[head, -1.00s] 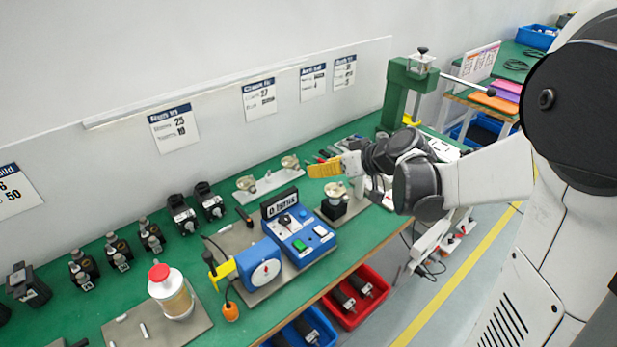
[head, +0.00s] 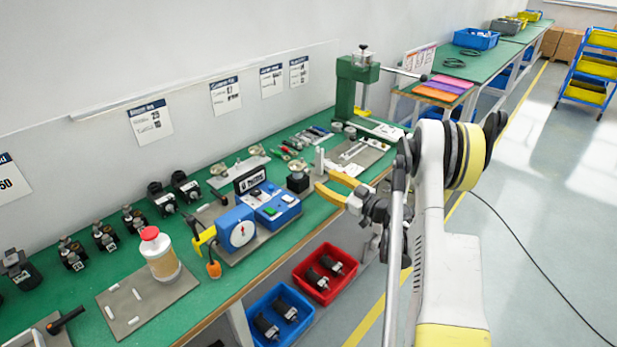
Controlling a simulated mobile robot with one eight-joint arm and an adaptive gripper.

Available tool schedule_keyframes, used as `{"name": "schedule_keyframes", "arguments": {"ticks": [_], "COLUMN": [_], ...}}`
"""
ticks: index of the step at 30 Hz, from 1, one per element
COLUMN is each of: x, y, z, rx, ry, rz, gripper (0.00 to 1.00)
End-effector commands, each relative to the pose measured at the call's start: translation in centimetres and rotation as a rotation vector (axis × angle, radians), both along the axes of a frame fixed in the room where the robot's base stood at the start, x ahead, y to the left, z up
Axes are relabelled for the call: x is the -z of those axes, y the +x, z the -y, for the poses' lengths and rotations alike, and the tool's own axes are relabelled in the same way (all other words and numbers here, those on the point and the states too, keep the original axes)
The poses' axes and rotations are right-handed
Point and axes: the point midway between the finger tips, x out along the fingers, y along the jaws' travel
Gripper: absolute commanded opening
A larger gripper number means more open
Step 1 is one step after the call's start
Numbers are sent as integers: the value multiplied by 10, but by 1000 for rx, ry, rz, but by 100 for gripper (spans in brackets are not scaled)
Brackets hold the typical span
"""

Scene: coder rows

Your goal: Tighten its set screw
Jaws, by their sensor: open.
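My gripper (head: 328,183) has yellow fingers, open and empty, over the front edge of the green bench. It points left, just right of a small black block (head: 298,181) with a round metal piece (head: 299,167) on top. No set screw can be made out at this size. Several small hand tools (head: 290,148) with coloured handles lie on the bench behind the gripper. A blue test box (head: 268,205) with a dial unit (head: 237,229) stands left of the block. Black coder-like units (head: 133,218) stand in a row at the left.
A green press (head: 350,88) stands at the back. A grey plate (head: 362,152) lies right of the tools. A red-capped bottle (head: 158,254) stands front left. Red (head: 325,272) and blue (head: 278,312) bins sit below the bench edge. The floor at right is mostly open, with a cable (head: 530,255).

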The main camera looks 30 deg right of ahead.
Motion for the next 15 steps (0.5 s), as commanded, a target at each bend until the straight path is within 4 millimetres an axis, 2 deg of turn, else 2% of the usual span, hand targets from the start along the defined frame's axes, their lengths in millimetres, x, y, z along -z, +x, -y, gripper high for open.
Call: {"name": "schedule_keyframes", "arguments": {"ticks": [3, 9, 15], "x": [3, 2, 1], "y": [24, 56, 69], "z": [-10, -20, -25], "rx": [-3, -2, 0], "ry": [0, 0, 1], "rz": [-1, -2, -1], "gripper": [41, 41, 41]}}
